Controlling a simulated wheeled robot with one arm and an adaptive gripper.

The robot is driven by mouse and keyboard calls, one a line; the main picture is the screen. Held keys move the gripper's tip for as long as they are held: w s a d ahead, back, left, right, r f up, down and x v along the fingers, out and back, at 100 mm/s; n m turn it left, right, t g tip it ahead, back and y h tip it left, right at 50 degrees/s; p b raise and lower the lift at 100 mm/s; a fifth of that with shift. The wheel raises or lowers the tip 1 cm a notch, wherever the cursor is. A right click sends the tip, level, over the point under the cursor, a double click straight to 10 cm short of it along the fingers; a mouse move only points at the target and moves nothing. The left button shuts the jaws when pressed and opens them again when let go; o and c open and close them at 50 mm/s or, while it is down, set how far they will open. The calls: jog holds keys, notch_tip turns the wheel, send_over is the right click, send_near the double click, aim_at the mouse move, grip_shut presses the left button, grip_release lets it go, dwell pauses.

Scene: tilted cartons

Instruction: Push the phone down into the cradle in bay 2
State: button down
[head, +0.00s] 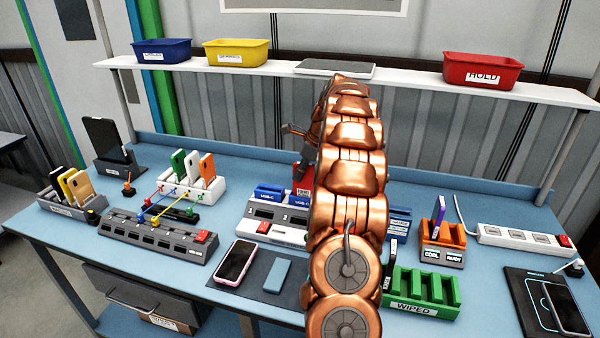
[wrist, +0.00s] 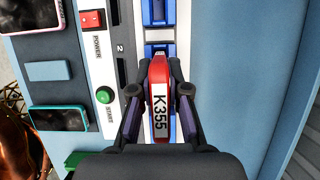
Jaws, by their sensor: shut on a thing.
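My gripper (wrist: 160,92) is shut on a red phone with a white label reading K355 (wrist: 159,108), seen end-on in the wrist view. The phone stands upright over the row of blue cradles, beside the panel mark 2 (wrist: 120,48). The phone and gripper hide the cradle beneath, so I cannot tell how deep the phone sits. In the head view the red phone (head: 304,182) shows just left of my copper arm, behind the bay 2 cradle (head: 300,202). The bay 1 cradle (head: 269,192) is empty. My arm hides the dock's right part.
The dock panel has a red power switch (wrist: 92,20) and a green start button (wrist: 104,95). A pink-framed phone (head: 236,262) and a blue slab (head: 277,275) lie in front. A green WIPED rack (head: 423,291) and an orange holder (head: 442,240) stand to the right.

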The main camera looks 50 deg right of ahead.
aim_at(296, 162)
jog(key=shift+f, duration=0.5)
dwell(0.9)
jog(key=c, duration=1.1)
grip_release()
jog(key=shift+o, duration=0.5)
jog(key=o, duration=0.3)
jog(key=shift+r+p, duration=2.45)
jog(key=shift+r, duration=1.1)
